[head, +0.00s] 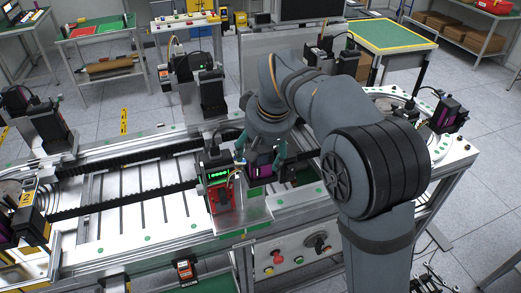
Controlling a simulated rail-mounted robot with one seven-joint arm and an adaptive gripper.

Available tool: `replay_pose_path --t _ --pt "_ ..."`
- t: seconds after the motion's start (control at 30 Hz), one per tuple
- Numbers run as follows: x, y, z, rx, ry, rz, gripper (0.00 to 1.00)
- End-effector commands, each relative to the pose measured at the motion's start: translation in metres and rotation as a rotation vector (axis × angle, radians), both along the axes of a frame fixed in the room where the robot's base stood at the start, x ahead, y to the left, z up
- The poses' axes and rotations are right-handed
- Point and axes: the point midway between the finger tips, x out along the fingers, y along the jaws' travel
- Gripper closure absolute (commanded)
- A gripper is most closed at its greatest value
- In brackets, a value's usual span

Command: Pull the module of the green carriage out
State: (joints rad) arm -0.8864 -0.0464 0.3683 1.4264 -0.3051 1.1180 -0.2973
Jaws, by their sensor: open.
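A carriage with a lit green display (217,175) stands at the front middle of the rail frame, with a red part on its front. Just right of the display is a dark module with a purple face (260,171), standing low beside it. My gripper (261,150) reaches down from above, with teal fingers open on either side of the module's top. Whether the fingers touch the module cannot be told. My wrist and arm hide the area behind the module.
Black toothed belts (125,200) run along the frame. Other dark carriages stand at the left (45,125), at the back (209,92) and at the right end, where one has a purple module (445,113). A button panel (295,253) is on the front.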

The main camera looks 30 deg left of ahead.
Motion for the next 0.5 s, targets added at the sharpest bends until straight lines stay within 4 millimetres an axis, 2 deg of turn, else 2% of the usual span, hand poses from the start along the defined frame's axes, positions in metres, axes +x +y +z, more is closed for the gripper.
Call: replay_pose_path --t 0.07,0.5 --pt "0.0006 -0.0004 0.0001 0.000 0.000 -0.001 0.32" --pt "-0.0008 -0.0007 -0.0009 -0.002 0.004 -0.001 0.58"
